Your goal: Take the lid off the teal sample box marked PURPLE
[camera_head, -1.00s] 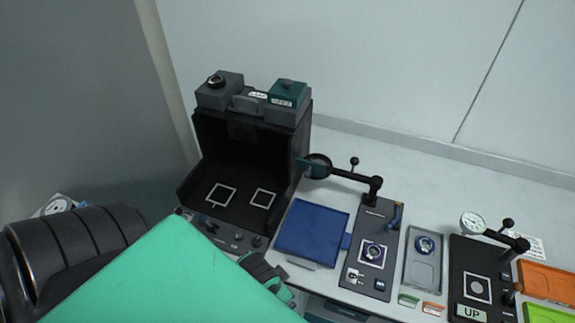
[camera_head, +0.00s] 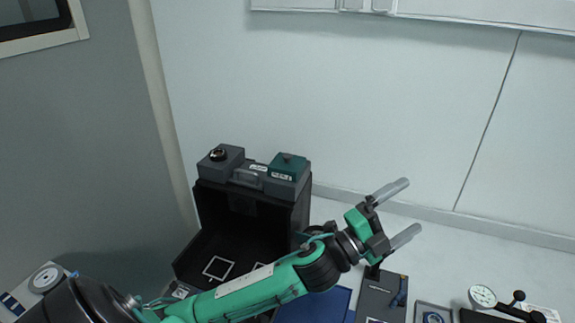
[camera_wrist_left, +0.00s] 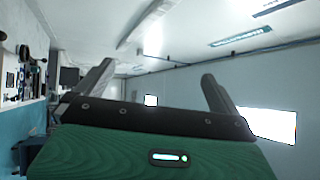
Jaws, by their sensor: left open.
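The teal sample box (camera_head: 284,177) sits on top of the black open-fronted housing at its right end, with a teal lid and small knob (camera_head: 288,158) on it. A small white label is on its front, too small to read surely. My left gripper (camera_head: 399,210) is open and empty, raised in front of the back wall, to the right of the teal box and apart from it. In the left wrist view its two fingers (camera_wrist_left: 158,90) point at the ceiling and wall, with nothing between them. My right gripper is not in view.
A grey box with a dark round top (camera_head: 219,163) stands left of the teal box on the black housing (camera_head: 300,205). My left arm crosses low in front of the housing. A blue mat (camera_head: 330,302), a dark fixture plate (camera_head: 385,290) and a dial gauge (camera_head: 482,296) lie right.

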